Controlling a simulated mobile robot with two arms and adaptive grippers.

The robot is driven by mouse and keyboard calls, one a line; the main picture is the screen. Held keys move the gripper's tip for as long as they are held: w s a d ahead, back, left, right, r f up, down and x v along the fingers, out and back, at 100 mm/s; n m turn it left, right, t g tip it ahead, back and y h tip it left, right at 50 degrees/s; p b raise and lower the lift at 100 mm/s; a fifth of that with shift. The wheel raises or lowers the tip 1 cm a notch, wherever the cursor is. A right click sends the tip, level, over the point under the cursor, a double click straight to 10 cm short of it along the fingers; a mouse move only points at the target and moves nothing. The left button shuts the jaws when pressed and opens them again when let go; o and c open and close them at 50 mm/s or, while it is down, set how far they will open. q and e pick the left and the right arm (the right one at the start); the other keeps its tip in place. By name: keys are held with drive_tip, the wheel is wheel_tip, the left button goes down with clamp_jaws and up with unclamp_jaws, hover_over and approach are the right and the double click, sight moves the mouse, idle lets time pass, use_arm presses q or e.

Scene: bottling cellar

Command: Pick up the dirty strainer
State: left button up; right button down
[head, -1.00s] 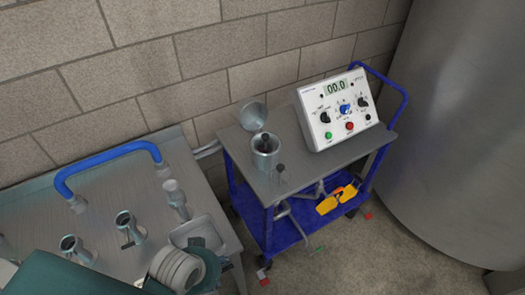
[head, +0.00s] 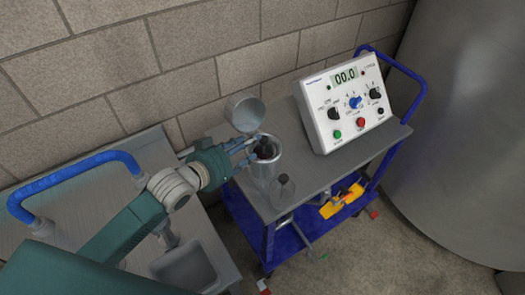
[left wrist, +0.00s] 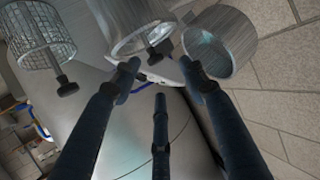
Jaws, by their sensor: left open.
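On the cart top stand a metal pot (head: 261,168) with a black knob (head: 264,149) in its mouth, a mesh strainer (head: 283,188) with a dark knob in front of it, and an open metal cup (head: 244,113) behind it. The left wrist view shows the mesh strainer (left wrist: 36,32) at left, the pot (left wrist: 128,22) at top middle and the cup (left wrist: 218,48) at right. I cannot tell which piece is the dirty strainer. My left gripper (head: 252,150) is open at the pot's left rim, its fingers (left wrist: 160,80) spread and empty. My right gripper is not in view.
A white control box (head: 345,108) reading 00.0 stands on the cart's right part. The cart (head: 330,166) has a lower blue shelf with a yellow tool (head: 341,202). A large tank (head: 455,150) stands right.

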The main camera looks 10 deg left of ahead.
sight(263, 140)
use_arm(q)
drive_tip(key=shift+w+d+f+p, duration=0.15)
drive_tip(key=shift+w+d+f, duration=0.05)
drive_tip(key=shift+w+d, duration=0.4)
drive_tip(key=shift+w+d+f+p, duration=0.15)
drive_tip(key=shift+w+d, duration=0.35)
drive_tip(key=shift+d, duration=0.05)
drive_tip(key=x, duration=0.1)
drive_tip(key=p+x, duration=0.1)
drive_tip(key=x, duration=0.2)
drive_tip(key=shift+w+a+f+p, duration=0.15)
drive_tip(key=shift+w+f+p, duration=0.15)
drive_tip(key=shift+w, duration=0.1)
drive_tip(key=shift+w+f, duration=0.15)
drive_tip(key=shift+w, duration=0.05)
drive_tip(key=shift+f, duration=0.1)
drive_tip(key=shift+c, duration=0.5)
drive_tip(key=c, duration=0.8)
clamp_jaws()
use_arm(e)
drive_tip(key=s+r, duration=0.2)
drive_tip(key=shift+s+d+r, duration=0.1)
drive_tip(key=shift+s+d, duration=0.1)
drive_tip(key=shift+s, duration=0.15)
